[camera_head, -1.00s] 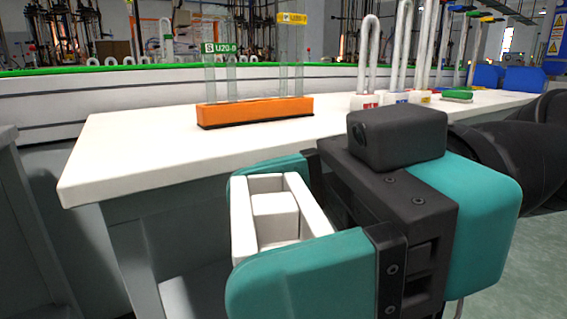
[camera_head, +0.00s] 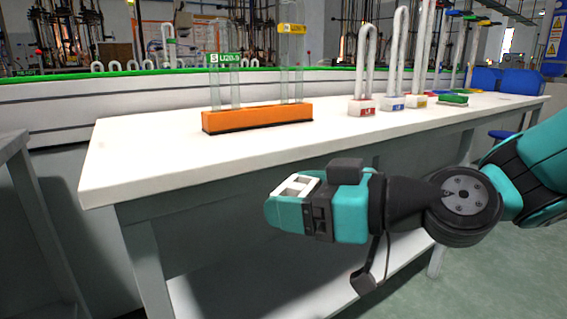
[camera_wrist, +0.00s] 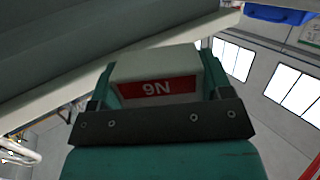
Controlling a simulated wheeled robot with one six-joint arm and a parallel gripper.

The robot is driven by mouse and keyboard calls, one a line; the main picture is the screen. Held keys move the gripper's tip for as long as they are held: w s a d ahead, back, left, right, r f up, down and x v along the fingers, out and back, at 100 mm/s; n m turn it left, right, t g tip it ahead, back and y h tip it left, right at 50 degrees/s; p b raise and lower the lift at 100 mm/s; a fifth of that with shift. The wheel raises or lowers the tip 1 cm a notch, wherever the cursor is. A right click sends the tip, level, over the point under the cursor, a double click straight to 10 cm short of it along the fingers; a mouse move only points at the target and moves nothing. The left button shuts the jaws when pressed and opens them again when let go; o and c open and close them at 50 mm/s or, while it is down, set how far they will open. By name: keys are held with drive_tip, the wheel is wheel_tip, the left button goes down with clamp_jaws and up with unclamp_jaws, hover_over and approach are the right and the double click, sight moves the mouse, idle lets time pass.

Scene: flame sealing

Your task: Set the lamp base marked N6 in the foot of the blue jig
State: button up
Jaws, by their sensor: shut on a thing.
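My gripper (camera_head: 290,190) is shut on a white block, the lamp base (camera_head: 298,183). It holds it in the air in front of the bench's front edge, below the top's height in the head view. In the wrist view the lamp base (camera_wrist: 158,65) sits between the teal fingers, its red label (camera_wrist: 157,88) reading N6 upside down. I cannot make out a blue jig in these frames. An orange block (camera_head: 258,117) with upright clear tubes and a green tag stands on the bench.
The white bench (camera_head: 160,150) has clear room left of and in front of the orange block. White U-shaped lamps with red (camera_head: 363,105), blue (camera_head: 393,101) and yellow (camera_head: 416,99) labels stand to its right, near a green-topped piece (camera_head: 453,99). A shelf lies below.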

drive_tip(key=w+d+f+m+t+h+p, duration=0.1)
drive_tip(key=w+d+f+m+t+h, duration=0.6)
drive_tip(key=w, duration=0.5)
drive_tip(key=shift+w+d+f+m+t+h+p, duration=0.5)
drive_tip(key=shift+w+d+f+m+h, duration=0.95)
drive_tip(key=shift+d, duration=2.05)
drive_tip(key=shift+w+d+f+m+t+h+p, duration=0.25)
drive_tip(key=shift+w+d+f+m+h+p, duration=0.5)
drive_tip(key=shift+d+f, duration=2.1)
drive_tip(key=shift+w+d+f+m+t+h+p, duration=0.55)
drive_tip(key=shift+w+d+f+h, duration=0.85)
drive_tip(key=shift+d, duration=2.75)
wheel_tip(320, 180, up, 38)
drive_tip(key=p, duration=3.7)
drive_tip(key=s+f, duration=0.3)
drive_tip(key=f, duration=0.3)
drive_tip(key=s+f, duration=0.3)
drive_tip(key=f, duration=0.3)
drive_tip(key=shift+s+f+g, duration=0.25)
drive_tip(key=shift+f+g, duration=0.05)
drive_tip(key=shift+f, duration=0.1)
